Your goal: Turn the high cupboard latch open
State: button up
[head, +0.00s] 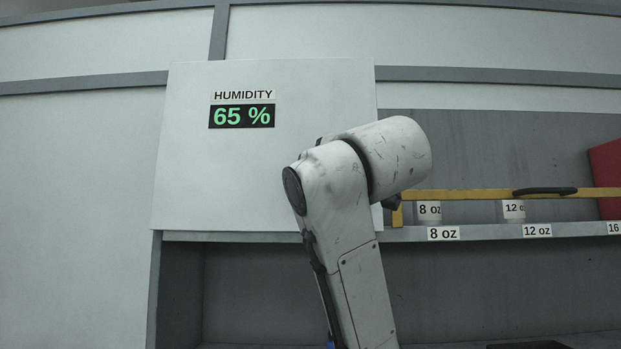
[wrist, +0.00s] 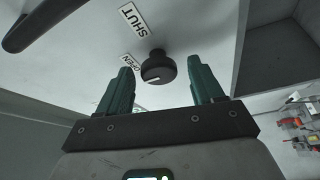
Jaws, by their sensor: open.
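The latch is a round dark knob (wrist: 157,64) on a pale panel in the wrist view. A short white mark shows on its face; I cannot tell which label the mark points at. A SHUT label (wrist: 132,19) is above and left of the knob, and an OPEN label (wrist: 133,63) is close at its left. My gripper (wrist: 160,76) has its two green fingers apart, one on each side of the knob in the picture. I see no clear contact with it. In the head view my arm shows, but the gripper and knob do not.
A dark curved handle (wrist: 42,22) is on the panel at upper left in the wrist view. In the head view, a white panel (head: 190,180) reads humidity 65 %. At right are a shelf (head: 480,233) with labelled cups, a yellow bar (head: 460,195) and a red object (head: 607,178).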

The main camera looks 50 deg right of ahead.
jog(key=shift+s, duration=0.1)
jog(key=b+v, duration=0.1)
jog(key=v, duration=0.9)
jog(key=shift+s+a, duration=0.25)
jog(key=shift+f, duration=0.1)
dwell(0.5)
